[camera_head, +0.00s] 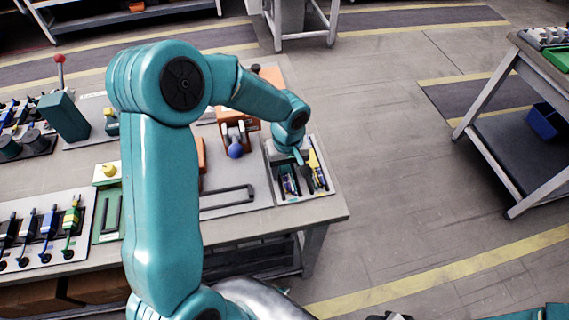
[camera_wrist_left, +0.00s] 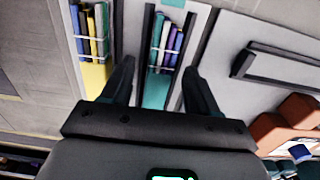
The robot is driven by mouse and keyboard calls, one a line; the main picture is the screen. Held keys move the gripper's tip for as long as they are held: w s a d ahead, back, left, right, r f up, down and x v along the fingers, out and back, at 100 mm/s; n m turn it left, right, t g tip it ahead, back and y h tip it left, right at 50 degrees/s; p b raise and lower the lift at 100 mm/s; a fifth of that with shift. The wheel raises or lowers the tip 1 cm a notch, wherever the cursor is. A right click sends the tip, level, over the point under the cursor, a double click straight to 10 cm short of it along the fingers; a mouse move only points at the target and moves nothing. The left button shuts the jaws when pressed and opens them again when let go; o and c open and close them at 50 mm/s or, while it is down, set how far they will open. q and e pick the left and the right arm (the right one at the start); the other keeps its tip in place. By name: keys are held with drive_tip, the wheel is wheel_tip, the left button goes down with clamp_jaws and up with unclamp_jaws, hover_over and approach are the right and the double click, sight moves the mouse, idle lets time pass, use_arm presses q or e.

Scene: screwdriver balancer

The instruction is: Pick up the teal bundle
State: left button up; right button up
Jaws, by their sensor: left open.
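The teal bundle (camera_wrist_left: 165,45) lies in a dark-edged slot in the wrist view, its blue, teal and purple rods bound by pale ties. In the head view it shows small in the tray (camera_head: 290,184) at the table's right end. My left gripper (camera_wrist_left: 159,68) is open, with one finger on either side of the teal bundle's slot in the picture. Nothing is between the fingers that I can see as gripped; the height gap is hard to judge. In the head view my left gripper (camera_head: 303,163) is over the tray, partly covering it. My right gripper is not in view.
A yellow bundle (camera_wrist_left: 90,45) lies in the neighbouring slot, close to one finger. An orange fixture with a blue knob (camera_head: 235,150) stands behind. Open floor lies right of the table.

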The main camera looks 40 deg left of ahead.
use_arm(q)
drive_tip(key=shift+a+f, duration=0.1)
drive_tip(key=shift+f, duration=0.4)
drive_tip(key=c, duration=1.1)
drive_tip(key=shift+o, duration=0.2)
drive_tip(key=shift+r, duration=0.15)
